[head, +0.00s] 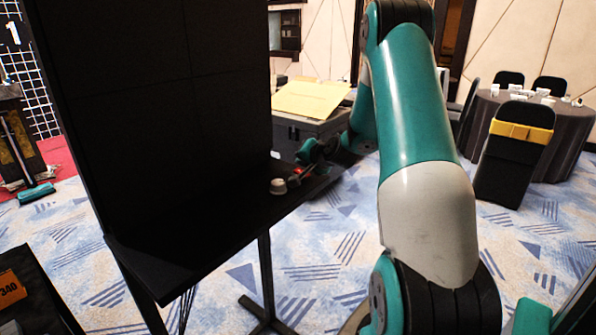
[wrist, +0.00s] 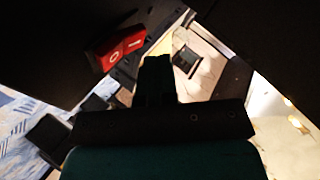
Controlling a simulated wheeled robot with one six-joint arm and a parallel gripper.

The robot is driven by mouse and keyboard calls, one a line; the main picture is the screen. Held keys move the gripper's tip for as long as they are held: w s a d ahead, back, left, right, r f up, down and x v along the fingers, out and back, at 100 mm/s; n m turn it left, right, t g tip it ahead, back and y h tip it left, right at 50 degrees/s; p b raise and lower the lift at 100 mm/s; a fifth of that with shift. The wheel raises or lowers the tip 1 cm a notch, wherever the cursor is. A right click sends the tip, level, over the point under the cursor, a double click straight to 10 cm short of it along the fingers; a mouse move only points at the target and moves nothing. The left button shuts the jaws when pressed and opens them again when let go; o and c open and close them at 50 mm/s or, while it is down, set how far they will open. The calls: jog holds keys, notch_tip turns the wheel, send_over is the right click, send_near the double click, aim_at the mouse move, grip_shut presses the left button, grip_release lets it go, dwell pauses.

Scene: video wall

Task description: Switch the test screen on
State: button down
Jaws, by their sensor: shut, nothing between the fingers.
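The test screen (head: 140,90) is the large black panel on the left in the head view; its face is dark. A red rocker switch (wrist: 122,47) marked O and I shows in the wrist view. My gripper (wrist: 157,66) is shut and empty. Its fingertips appear just below and right of the switch's I end; I cannot tell whether they touch. In the head view my gripper is small and dark at the far end of the black ledge below the screen, beside a small red spot (head: 297,172). Which way the rocker is tipped is unclear.
A small pale round object (head: 278,186) sits on the black ledge (head: 190,245). A dark case (head: 300,125) with a yellowish board stands behind. A round table (head: 545,115) with black chairs is at right. Patterned carpet lies open between.

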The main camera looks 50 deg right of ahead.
aim_at(308, 174)
jog(key=shift+w+f, duration=0.1)
jog(key=shift+f, duration=0.15)
jog(key=shift+w+f+b, duration=0.1)
jog(key=shift+f+b, duration=0.3)
jog(key=shift+b, duration=0.1)
dwell(0.4)
dwell(0.4)
jog(key=shift+s+r+p, duration=0.25)
jog(key=shift+r+p, duration=0.2)
jog(key=shift+r, duration=0.35)
jog(key=shift+s+d+r+p, duration=0.1)
jog(key=shift+s+r+p, duration=0.15)
jog(key=shift+r+p, duration=0.4)
jog(key=shift+s+a+r+p, duration=0.1)
jog(key=shift+s+r+p, duration=0.2)
jog(key=shift+r, duration=0.7)
jog(key=shift+s+d+r+p, duration=0.1)
jog(key=shift+s+r+p, duration=0.15)
jog(key=shift+r+p, duration=0.4)
jog(key=shift+r, duration=0.1)
